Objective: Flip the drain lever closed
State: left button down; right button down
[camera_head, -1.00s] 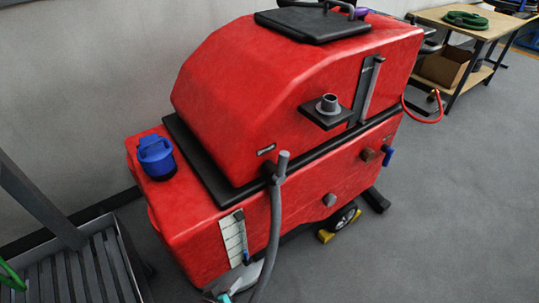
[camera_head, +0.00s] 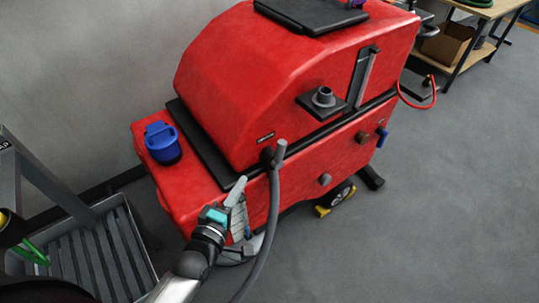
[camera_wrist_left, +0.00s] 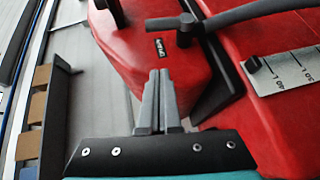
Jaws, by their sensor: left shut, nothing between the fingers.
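The red scrubber machine (camera_head: 215,75) stands mid-view. A small blue lever (camera_head: 382,137) points down on its lower tank at the right, beside a brown fitting (camera_head: 361,137); I take this to be the drain lever. My left gripper (camera_head: 238,188) is shut and empty at the machine's near left, in front of the level scale and left of the grey hose, well away from the blue lever. In the left wrist view its closed fingers (camera_wrist_left: 160,82) point at the red tank (camera_wrist_left: 150,40); the blue lever cannot be made out there. My right gripper is out of view.
A grey hose (camera_head: 272,205) hangs down the machine's front. A blue-capped filler (camera_head: 161,143) sits on the left end. A slatted grey cart (camera_head: 133,235) stands at lower left. The floor right of the machine is open, with a workbench (camera_head: 480,8) behind.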

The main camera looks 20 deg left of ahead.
pick_arm(q)
jog(key=shift+w, duration=0.1)
jog(key=b, duration=0.1)
send_near(280, 154)
jog(key=w+a, duration=0.4)
jog(key=w+d, duration=0.1)
jog(key=w+d+b, duration=0.1)
jog(key=w, duration=0.1)
jog(key=shift+d+f, duration=0.1)
jog(key=shift+d, duration=0.15)
